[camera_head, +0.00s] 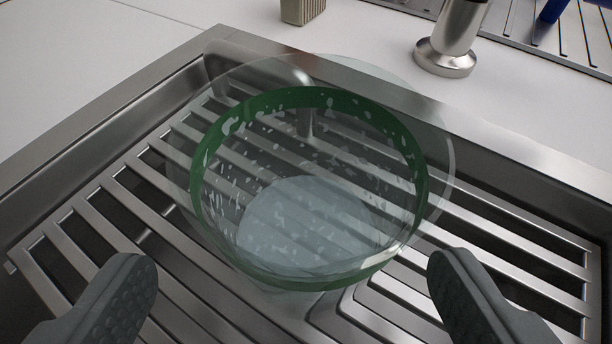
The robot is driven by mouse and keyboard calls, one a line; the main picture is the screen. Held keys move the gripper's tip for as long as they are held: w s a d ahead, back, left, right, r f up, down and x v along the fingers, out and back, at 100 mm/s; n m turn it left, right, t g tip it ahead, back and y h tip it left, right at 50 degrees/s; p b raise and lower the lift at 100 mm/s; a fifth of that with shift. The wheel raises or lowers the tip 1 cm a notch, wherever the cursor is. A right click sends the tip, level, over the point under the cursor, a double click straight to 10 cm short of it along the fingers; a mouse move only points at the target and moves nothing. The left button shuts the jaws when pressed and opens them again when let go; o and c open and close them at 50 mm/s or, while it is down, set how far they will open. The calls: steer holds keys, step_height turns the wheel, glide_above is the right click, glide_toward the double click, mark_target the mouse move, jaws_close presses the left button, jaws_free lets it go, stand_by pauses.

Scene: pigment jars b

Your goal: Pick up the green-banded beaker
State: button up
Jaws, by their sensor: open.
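The green-banded beaker (414,158) is a clear glass vessel with a speckled green band around its wall. It stands on a slatted metal rack in the sink, in the middle of the head camera view. My gripper (292,290) is open, with one dark, dimpled finger at the lower left and the other at the lower right. The beaker is ahead of and between the fingers, and I see no finger touching it. The slats show through the glass.
The slatted rack (90,246) lies inside a steel sink with raised walls (545,165). A metal tap base (446,58) stands on the white counter (365,38) behind it. A beige block (302,10) is at the top, and a blue object (552,10) is at the top right.

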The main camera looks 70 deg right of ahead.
mark_target(305, 183)
steer(key=shift+s+x, duration=0.1)
steer(key=shift+x, duration=1.2)
steer(key=shift+s+x, duration=0.15)
steer(key=shift+x, duration=1.15)
steer(key=shift+d, duration=0.1)
steer(key=shift+r, duration=0.1)
steer(key=shift+c, duration=0.5)
steer(key=c, duration=1.2)
steer(key=shift+o, duration=0.2)
